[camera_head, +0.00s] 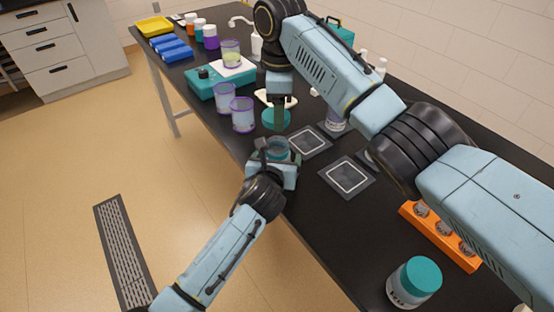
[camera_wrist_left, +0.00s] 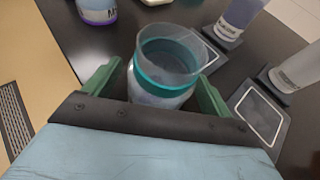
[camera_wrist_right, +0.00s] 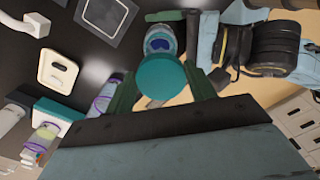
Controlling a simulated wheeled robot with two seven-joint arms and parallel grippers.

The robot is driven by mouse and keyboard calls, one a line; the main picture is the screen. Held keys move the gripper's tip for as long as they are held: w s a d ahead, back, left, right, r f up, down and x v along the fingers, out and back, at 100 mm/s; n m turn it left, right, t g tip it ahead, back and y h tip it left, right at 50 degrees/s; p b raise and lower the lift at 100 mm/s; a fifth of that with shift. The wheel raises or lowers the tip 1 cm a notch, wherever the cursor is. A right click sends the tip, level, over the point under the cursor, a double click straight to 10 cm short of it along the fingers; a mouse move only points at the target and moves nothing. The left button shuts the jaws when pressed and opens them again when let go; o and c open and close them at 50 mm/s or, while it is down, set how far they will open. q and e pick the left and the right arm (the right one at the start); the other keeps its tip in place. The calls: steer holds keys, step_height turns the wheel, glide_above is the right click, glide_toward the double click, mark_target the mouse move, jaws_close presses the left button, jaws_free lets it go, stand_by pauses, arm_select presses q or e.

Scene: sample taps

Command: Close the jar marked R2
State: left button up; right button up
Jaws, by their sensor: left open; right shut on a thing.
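An open clear jar (camera_head: 278,146) with a teal band stands at the table's near edge. It also shows in the left wrist view (camera_wrist_left: 163,80), its mouth uncovered; I cannot read a mark on it. My left gripper (camera_head: 273,154) is open, its fingers on either side of this jar. My right gripper (camera_head: 281,103) is shut on a round teal lid (camera_head: 275,119). In the right wrist view the lid (camera_wrist_right: 163,76) sits between the fingers, apart from the jar. Another jar (camera_head: 408,287) with its teal lid on stands at the front right, its label unreadable.
Dark square pads (camera_head: 347,177) with white outlines lie right of the open jar. Purple-rimmed cups (camera_head: 243,114) stand behind it on the left. An orange rack (camera_head: 440,237) is at the right. A teal scale (camera_head: 213,83) stands further back.

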arm_select(q)
steer(key=shift+w+f, duration=0.1)
steer(key=shift+w, duration=0.15)
steer(key=c, duration=1.4)
steer(key=shift+c, duration=0.2)
arm_select(e)
steer(key=shift+d+f, duration=0.1)
steer(key=shift+f, duration=2.4)
steer(key=shift+f, duration=0.1)
steer(key=shift+f, duration=0.8)
steer(key=shift+f, duration=0.55)
arm_select(q)
jaws_close()
arm_select(e)
steer(key=o, duration=0.7)
steer(key=shift+c, duration=0.2)
steer(key=shift+o, duration=1.4)
steer(key=shift+s, duration=0.1)
